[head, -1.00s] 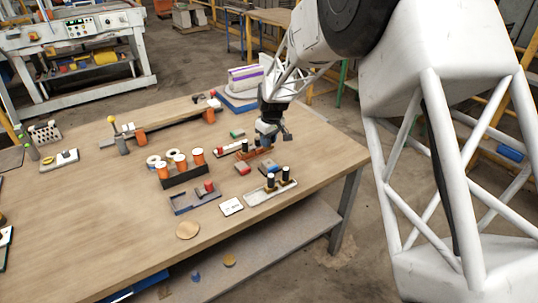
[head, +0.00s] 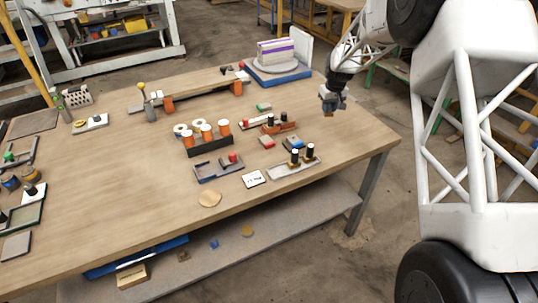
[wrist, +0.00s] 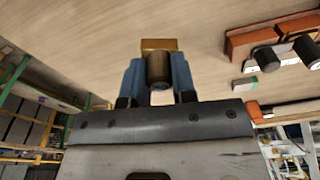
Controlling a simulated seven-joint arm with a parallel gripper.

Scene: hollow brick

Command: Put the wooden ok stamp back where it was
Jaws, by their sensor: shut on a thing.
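My gripper (head: 331,100) is shut on a small stamp (wrist: 158,68) with a dark brown round handle and a yellowish wooden block. In the wrist view the blue fingers (wrist: 158,80) grip the handle from both sides. No ok mark shows on it. In the head view the gripper is above the right part of the table, right of an orange holder (head: 289,127) with two black-topped pieces. This holder also shows at the upper right of the wrist view (wrist: 240,47). A pale tray (head: 282,173) nearer the front holds two black-handled stamps (head: 302,153).
A blue-based machine (head: 280,75) stands behind. Bare tabletop lies right of the orange holder.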

